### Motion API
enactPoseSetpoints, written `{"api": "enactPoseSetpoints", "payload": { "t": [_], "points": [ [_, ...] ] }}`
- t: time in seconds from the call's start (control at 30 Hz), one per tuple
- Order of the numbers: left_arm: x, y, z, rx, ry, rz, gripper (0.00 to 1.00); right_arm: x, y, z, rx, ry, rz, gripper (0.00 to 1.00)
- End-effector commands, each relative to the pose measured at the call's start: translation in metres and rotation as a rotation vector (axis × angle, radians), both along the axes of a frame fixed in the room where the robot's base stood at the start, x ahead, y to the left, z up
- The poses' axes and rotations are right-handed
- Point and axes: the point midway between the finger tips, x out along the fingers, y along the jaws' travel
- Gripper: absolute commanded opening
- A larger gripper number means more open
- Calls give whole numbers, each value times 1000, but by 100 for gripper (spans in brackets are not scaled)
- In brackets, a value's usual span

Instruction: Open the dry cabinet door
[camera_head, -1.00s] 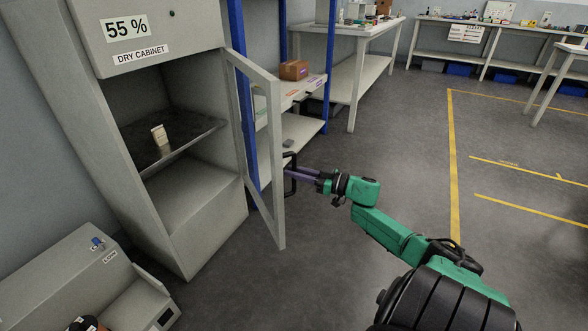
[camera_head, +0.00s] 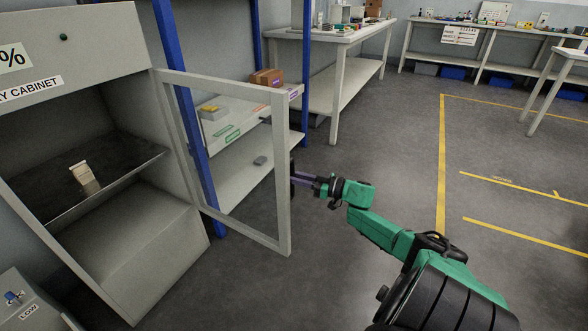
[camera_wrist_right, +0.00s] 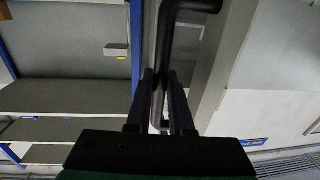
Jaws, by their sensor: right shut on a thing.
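The dry cabinet (camera_head: 110,40) stands at the left in the head view, with its interior open to view. Its framed door (camera_head: 282,190) stands swung out to the right, hinged on the cabinet's right side. My right gripper (camera_head: 298,178) is at the door's outer edge, shut on the black door handle (camera_head: 292,172). In the right wrist view the handle (camera_wrist_right: 168,40) runs between the two fingers of my right gripper (camera_wrist_right: 162,85). My left gripper is not in view.
A small pale box (camera_head: 85,176) sits on the cabinet's shelf. Behind the door is a blue-posted rack (camera_head: 215,190) with boxes. A workbench (camera_head: 335,40) stands beyond it. The grey floor to the right, with yellow lines (camera_head: 441,160), is clear.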

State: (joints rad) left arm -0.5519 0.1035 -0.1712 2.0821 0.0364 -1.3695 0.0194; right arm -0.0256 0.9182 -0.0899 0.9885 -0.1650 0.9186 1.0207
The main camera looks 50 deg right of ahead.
Motion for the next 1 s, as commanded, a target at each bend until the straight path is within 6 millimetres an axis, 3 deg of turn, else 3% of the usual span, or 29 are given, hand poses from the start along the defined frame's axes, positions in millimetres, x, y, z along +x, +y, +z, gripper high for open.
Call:
{"api": "enactPoseSetpoints", "payload": {
  "t": [0.33, 0.37, 0.4, 0.43, 0.77, 0.83, 1.0],
  "points": [
    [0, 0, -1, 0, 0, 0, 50, 0, 1, -2, -2, 5, 0, 0],
    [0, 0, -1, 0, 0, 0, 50, 0, 1, -2, -2, 5, 0, 27],
    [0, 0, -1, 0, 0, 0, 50, 0, 1, -2, -2, 4, 0, 43],
    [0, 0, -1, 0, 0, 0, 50, 0, 1, -2, -2, 4, 0, 50],
    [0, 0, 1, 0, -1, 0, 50, -1, 0, -1, -1, 3, 0, 50],
    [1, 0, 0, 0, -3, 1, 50, -7, -2, -1, 0, 5, 0, 50],
    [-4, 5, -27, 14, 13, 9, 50, -38, -15, 1, 0, 9, -1, 50]
  ]
}}
